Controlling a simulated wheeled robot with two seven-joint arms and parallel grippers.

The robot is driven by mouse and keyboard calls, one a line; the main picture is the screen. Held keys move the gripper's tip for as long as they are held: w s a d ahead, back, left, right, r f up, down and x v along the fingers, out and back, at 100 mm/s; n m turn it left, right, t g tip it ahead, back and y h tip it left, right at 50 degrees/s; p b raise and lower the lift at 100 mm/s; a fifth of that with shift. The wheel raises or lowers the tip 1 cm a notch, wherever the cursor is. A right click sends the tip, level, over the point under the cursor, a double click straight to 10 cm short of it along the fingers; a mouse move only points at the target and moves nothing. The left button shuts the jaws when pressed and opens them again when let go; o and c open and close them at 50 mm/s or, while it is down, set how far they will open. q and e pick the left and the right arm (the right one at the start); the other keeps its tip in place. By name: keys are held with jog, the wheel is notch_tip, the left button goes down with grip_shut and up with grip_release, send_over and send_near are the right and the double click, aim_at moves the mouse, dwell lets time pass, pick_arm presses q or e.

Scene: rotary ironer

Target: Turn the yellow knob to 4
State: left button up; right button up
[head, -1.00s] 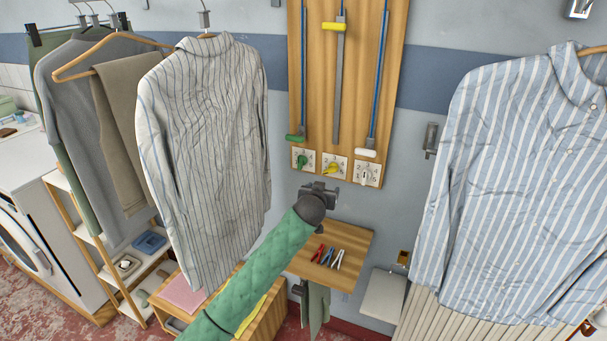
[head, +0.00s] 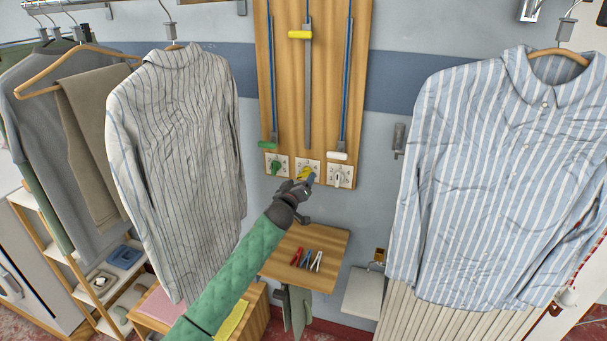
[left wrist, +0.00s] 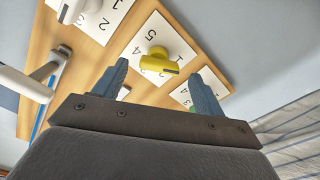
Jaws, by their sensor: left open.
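The yellow knob (head: 303,172) sits on the middle white number plate at the foot of the wooden wall board. My left gripper (head: 306,180) is open in front of the knob, one blue finger at each side. It also shows in the left wrist view (left wrist: 160,75). Contact with the knob cannot be told. My right gripper is out of view.
A green knob (head: 276,167) is left of the yellow one and a white knob (head: 340,177) is right. Sliders with coloured handles hang above on the wooden board (head: 283,70). A small shelf (head: 327,246) with pegs is below. Striped shirts hang left (head: 180,150) and right (head: 500,170).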

aim_at(303, 177)
pick_arm(q)
jog(key=p+x, duration=0.1)
jog(key=x, duration=0.2)
jog(key=shift+r, duration=0.15)
jog(key=shift+w+d, duration=0.2)
jog(key=shift+w, duration=0.3)
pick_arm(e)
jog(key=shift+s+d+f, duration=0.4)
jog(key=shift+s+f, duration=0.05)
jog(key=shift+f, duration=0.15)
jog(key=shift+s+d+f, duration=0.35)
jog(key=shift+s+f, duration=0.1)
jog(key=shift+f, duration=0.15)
pick_arm(q)
jog(key=c, duration=1)
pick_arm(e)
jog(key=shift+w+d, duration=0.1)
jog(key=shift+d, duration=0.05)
